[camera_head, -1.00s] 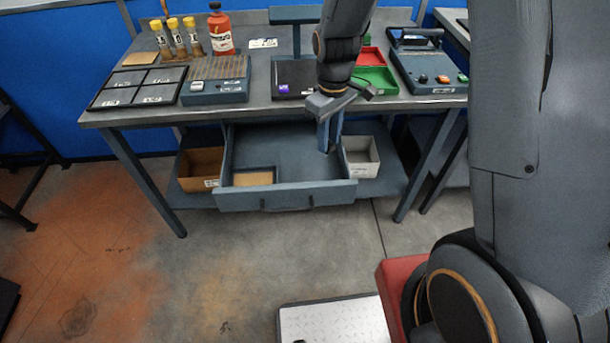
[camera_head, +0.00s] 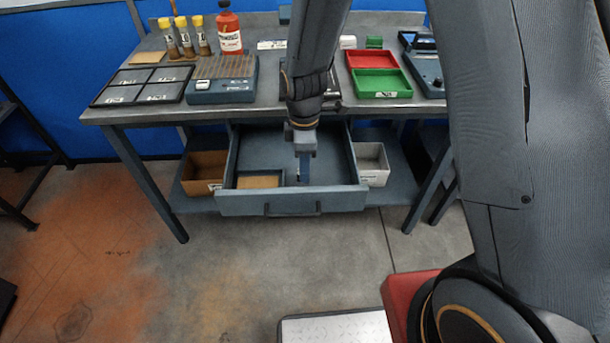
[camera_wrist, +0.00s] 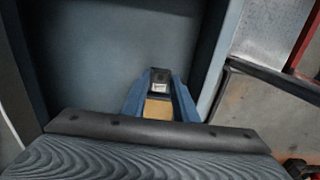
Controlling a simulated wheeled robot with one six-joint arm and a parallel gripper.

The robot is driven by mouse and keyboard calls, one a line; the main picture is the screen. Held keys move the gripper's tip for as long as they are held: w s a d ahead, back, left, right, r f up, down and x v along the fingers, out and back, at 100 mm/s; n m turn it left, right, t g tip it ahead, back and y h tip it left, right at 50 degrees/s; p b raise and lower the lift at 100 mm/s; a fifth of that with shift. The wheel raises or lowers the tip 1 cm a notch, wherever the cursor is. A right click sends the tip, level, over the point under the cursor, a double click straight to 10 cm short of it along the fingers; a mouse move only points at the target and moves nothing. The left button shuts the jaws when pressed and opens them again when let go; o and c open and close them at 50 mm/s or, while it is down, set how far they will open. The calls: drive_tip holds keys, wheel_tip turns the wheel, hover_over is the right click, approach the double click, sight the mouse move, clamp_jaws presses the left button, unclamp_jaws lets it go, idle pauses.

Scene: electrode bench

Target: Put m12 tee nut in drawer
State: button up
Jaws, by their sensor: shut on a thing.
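The blue-grey drawer (camera_head: 340,202) is pulled open under the bench. A small compartment with a brown floor (camera_head: 258,182) sits at its front left. My gripper (camera_head: 303,180) points down inside the drawer outline, right of that compartment. In the wrist view my gripper (camera_wrist: 160,92) is shut on a small dark piece with a light patch, taken as the m12 tee nut (camera_wrist: 159,77). A brown surface shows between the fingers. The nut is not discernible in the head view. I cannot tell whether it touches the drawer floor.
A brown bin (camera_head: 204,174) and a pale bin (camera_head: 371,164) flank the drawer on the lower shelf. On the bench (camera_head: 270,97) are a red bottle (camera_head: 229,30), yellow-capped vials, a black tray (camera_head: 145,86), and red (camera_head: 371,60) and green (camera_head: 381,84) trays.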

drive_tip(key=shift+f, duration=1.9)
drive_tip(key=shift+f, duration=0.2)
drive_tip(key=o, duration=1.1)
drive_tip(key=shift+o, duration=0.2)
drive_tip(key=shift+r, duration=0.1)
wheel_tip(320, 180, up, 12)
drive_tip(key=s+d+r+m, duration=0.3)
drive_tip(key=s+d+m, duration=0.4)
drive_tip(key=d+m, duration=0.1)
drive_tip(key=s+d+r+m, duration=0.4)
drive_tip(key=s+d+m, duration=0.4)
drive_tip(key=d+m, duration=0.1)
drive_tip(key=shift+m, duration=0.7)
